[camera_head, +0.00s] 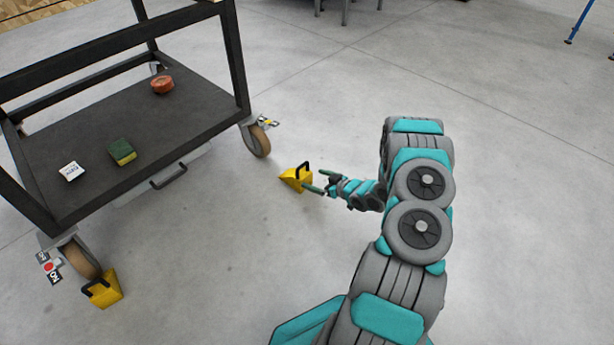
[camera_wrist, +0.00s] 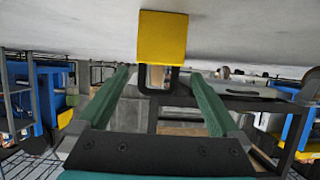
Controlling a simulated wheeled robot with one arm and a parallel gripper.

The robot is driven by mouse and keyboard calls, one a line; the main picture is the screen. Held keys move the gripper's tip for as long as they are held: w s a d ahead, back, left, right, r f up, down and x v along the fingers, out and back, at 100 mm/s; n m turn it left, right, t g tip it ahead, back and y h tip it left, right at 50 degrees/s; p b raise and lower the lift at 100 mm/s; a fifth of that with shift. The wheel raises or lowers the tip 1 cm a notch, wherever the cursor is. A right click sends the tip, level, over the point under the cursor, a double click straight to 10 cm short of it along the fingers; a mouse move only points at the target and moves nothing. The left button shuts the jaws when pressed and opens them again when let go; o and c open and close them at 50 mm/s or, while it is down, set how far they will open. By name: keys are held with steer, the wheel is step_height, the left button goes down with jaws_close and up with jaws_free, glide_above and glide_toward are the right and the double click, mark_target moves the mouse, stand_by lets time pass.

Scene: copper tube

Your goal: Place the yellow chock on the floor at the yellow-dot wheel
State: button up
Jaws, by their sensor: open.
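A yellow chock (camera_head: 295,179) with a black handle rests on the floor, to the right of and nearer than the yellow-dot wheel (camera_head: 259,141). A gap of bare floor shows between chock and wheel. My gripper (camera_head: 318,182) is open just right of this chock. In the wrist view, the yellow chock (camera_wrist: 162,38) shows at the top, its handle (camera_wrist: 158,92) appearing between the fingertips of my gripper (camera_wrist: 159,74); the fingers are clear of it on both sides. The wheel's yellow-dot tag (camera_head: 268,122) is partly visible.
The dark cart (camera_head: 120,185) stands at left, carrying an orange roll (camera_head: 162,85), a green-yellow block (camera_head: 122,151) and a white box (camera_head: 71,171). Another yellow chock (camera_head: 106,291) sits against the red-dot wheel (camera_head: 80,260). Floor around my arm is clear.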

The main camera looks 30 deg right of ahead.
steer(key=s+d+r+g+h, duration=0.1)
steer(key=d+r+g+h, duration=0.5)
steer(key=r, duration=0.7)
steer(key=s+a+r+m+g+h, duration=0.25)
steer(key=s+r, duration=0.45)
steer(key=r, duration=0.5)
steer(key=s+a+r+g+y, duration=0.1)
steer(key=s+a+r, duration=0.3)
steer(key=s+a, duration=0.5)
steer(key=s+a+r+m+g+y, duration=0.1)
steer(key=s+a+r+g, duration=0.2)
steer(key=s+a, duration=0.6)
steer(key=s+a+r+g+y, duration=0.2)
steer(key=s+a+r, duration=0.3)
steer(key=s, duration=1.2)
steer(key=a, duration=0.4)
steer(key=shift+s+r, duration=0.2)
steer(key=shift+m, duration=0.35)
